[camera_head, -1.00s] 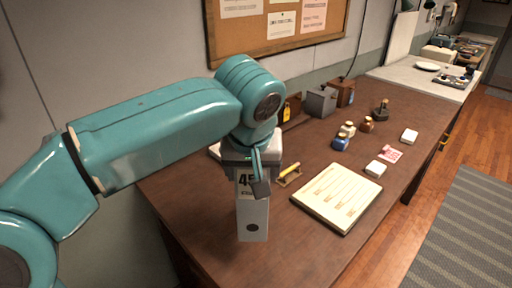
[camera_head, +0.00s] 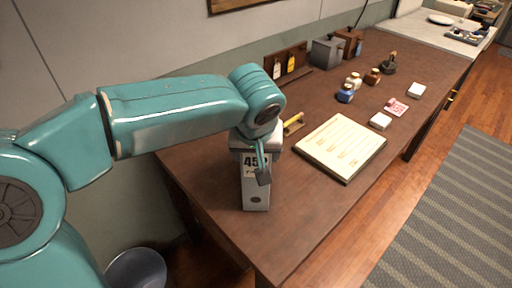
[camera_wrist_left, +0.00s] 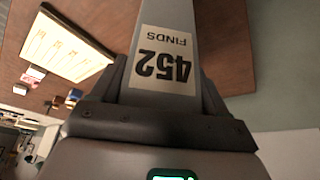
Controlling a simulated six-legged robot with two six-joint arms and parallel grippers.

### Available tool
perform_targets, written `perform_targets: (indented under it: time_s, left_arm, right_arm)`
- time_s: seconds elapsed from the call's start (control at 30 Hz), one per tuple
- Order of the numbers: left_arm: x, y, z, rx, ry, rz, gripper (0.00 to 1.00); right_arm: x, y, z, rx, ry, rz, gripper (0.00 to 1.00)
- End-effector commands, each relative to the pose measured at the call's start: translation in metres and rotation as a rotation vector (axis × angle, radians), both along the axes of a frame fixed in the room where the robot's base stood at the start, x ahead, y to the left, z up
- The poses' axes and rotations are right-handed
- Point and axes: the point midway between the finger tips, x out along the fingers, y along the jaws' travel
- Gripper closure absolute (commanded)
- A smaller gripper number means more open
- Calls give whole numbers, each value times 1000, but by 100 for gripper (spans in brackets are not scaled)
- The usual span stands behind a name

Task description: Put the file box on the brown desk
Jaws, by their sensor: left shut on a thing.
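The file box (camera_head: 256,191) is a narrow grey-white box with a label that reads 452 FINDS in the left wrist view (camera_wrist_left: 163,58). My left gripper (camera_head: 262,170) is shut on its upper part from above. The box is upright, over the near left part of the brown desk (camera_head: 310,215). I cannot tell whether its bottom touches the desktop. In the left wrist view the box stands between the two dark fingers. My right gripper is not in view.
Small bottles (camera_head: 345,93), white blocks (camera_head: 380,121) and grey and brown boxes (camera_head: 327,52) stand farther back. The desk's near end is clear. A bin (camera_head: 136,268) is on the floor.

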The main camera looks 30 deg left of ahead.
Motion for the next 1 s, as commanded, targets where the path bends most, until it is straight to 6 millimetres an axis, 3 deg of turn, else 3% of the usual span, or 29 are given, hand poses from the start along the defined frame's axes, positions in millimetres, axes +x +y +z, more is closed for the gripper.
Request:
perform_targets:
  time_s: [0.03,0.1,0.43,0.8,1.0]
  left_arm:
    - [0,0,0,0,0,0,16]
    - [0,0,0,0,0,0,0]
    - [-3,-2,10,1,-3,-1,0]
    - [-30,-16,84,-1,-5,-2,0]
    - [-40,-20,108,0,-2,0,0]
  right_arm:
    - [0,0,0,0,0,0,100]
    - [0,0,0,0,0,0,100]
    - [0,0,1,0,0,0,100]
    - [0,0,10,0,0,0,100]
    - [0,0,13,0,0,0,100]
